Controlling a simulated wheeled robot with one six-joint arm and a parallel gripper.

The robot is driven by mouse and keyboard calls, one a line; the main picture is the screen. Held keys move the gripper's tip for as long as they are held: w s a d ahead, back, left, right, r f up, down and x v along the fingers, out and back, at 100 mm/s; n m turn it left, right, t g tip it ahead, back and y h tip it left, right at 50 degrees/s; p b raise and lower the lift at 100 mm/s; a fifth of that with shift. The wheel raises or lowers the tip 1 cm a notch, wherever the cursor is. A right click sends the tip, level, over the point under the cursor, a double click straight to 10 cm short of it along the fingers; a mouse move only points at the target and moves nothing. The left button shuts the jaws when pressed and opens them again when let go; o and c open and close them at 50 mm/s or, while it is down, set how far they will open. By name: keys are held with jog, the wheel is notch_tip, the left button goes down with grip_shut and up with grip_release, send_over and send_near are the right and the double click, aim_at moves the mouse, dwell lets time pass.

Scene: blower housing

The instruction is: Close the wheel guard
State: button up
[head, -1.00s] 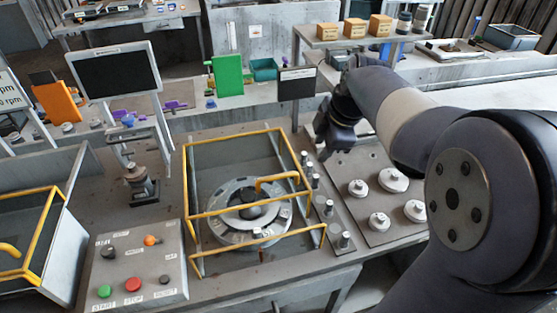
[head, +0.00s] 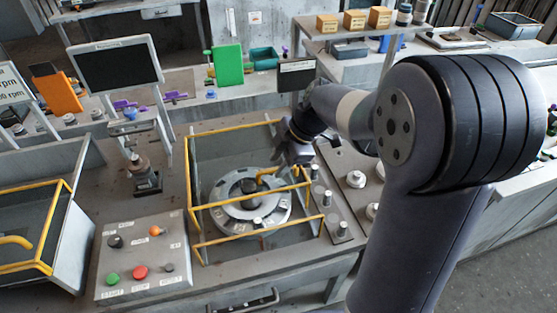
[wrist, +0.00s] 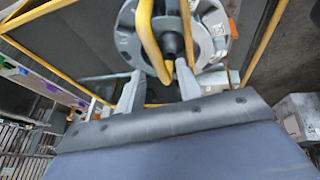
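The wheel guard (head: 192,170) is a yellow-edged frame around the grey blower wheel (head: 228,219) at the middle of the bench in the head view. I cannot tell its exact tilt. Its yellow looped handle (head: 262,174) is partly hidden by my gripper and the front bar. In the wrist view the handle (wrist: 150,45) hangs in front of the wheel (wrist: 211,32), just ahead of my fingers. My gripper (wrist: 160,80) is open, with its fingers apart and the handle's lower end between or just beyond the tips. I cannot tell whether they touch. In the head view my gripper (head: 286,157) is over the guard's right side.
A control panel (head: 142,262) with coloured buttons is at front left. A second yellow-edged guard (head: 38,232) stands farther left. Several metal pegs (head: 325,198) line the right side of the wheel housing. A plate with round knobs (head: 355,179) lies right of it, partly behind my arm.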

jog(key=shift+a+f, duration=0.15)
jog(key=shift+f, duration=0.2)
jog(key=shift+c, duration=0.3)
grip_shut()
